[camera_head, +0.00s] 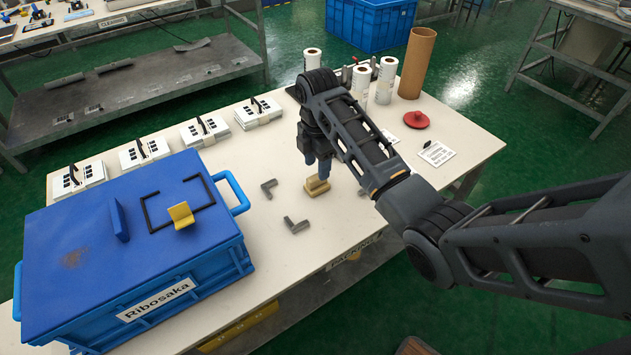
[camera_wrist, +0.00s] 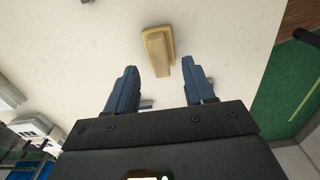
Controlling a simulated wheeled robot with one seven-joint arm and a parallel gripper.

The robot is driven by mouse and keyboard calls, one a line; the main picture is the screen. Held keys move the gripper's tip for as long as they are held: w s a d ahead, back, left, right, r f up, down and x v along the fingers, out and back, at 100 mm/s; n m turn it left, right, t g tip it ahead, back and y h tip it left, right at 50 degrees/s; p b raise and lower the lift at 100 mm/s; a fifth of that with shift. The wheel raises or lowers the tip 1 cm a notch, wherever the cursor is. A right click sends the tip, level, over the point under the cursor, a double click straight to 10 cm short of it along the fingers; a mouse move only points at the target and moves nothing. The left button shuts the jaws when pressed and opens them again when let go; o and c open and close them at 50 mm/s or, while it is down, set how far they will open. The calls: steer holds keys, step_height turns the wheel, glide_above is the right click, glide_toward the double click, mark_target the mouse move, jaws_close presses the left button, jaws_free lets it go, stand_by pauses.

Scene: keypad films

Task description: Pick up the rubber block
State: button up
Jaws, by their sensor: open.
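The rubber block (camera_head: 316,186) is a small yellowish-tan piece on the white table, below my gripper (camera_head: 318,165) in the head view. The fingers do not appear to touch the block. In the head view part of the fingers is hidden behind the arm and each other.
Two grey L-shaped pieces (camera_head: 296,225) (camera_head: 269,188) lie left of the block. A blue lidded crate (camera_head: 85,260) stands at the left. White rolls (camera_head: 361,82), a brown tube (camera_head: 417,62) and a red disc (camera_head: 417,119) stand toward the back. The table's front edge is near the block.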

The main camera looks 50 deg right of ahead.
mark_target(317, 183)
step_height(317, 183, down, 5)
stand_by(0.3)
steer(key=shift+c, duration=0.2)
jaws_close()
steer(key=shift+r, duration=0.1)
